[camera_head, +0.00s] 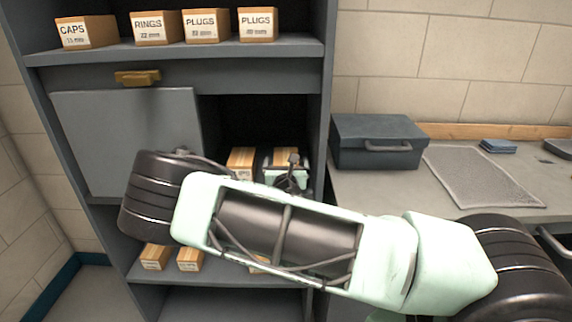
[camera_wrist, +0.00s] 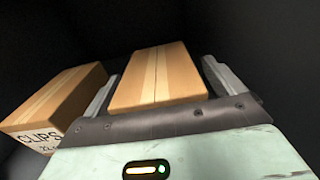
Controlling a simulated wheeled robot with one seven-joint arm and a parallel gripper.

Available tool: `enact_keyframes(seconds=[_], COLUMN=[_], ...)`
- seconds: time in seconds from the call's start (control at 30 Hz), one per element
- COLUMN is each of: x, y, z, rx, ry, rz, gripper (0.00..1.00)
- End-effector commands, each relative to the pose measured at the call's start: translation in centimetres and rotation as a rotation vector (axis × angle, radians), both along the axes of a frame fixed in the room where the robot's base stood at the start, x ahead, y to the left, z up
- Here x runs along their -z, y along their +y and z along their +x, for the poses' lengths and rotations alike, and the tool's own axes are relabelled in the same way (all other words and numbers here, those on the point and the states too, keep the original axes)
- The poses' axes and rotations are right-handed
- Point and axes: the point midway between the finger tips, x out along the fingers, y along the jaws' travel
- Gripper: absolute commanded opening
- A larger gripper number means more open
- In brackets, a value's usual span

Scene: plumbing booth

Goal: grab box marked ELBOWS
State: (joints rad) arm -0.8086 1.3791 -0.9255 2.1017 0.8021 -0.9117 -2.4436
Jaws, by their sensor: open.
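A cardboard box (camera_wrist: 158,76) with a taped seam on top lies between the two fingers of my gripper (camera_wrist: 160,84) in the wrist view. The fingers are apart, one along each side of the box; I cannot tell whether they touch it. Its front label is hidden behind my gripper, so I cannot read whether it says ELBOWS. In the head view this box (camera_head: 286,152) stands inside the dark middle compartment, with my gripper (camera_head: 287,172) in front of it. No readable ELBOWS label shows in either view.
A box marked CLIPS (camera_wrist: 58,100) stands close left of my gripper; it also shows in the head view (camera_head: 241,158). A grey door panel (camera_head: 125,130) is left of the opening. CAPS (camera_head: 86,32), RINGS and PLUGS boxes stand above. A toolbox (camera_head: 376,142) is on the right counter.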

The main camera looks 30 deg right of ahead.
Motion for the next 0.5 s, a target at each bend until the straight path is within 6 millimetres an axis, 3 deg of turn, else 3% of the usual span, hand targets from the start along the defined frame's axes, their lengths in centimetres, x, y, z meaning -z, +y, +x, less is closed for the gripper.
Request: enact_keyframes(seconds=[0.17, 0.4, 0.5], x=[0.06, 0.05, -0.03], y=[0.02, 0.03, 0.02], z=[0.01, -0.01, 0.01], rx=[-0.001, -0.001, -0.001], ry=[0.001, 0.001, -0.001], rz=[0.0, 0.0, -0.001], gripper=[0.94, 0.36, 0.36])
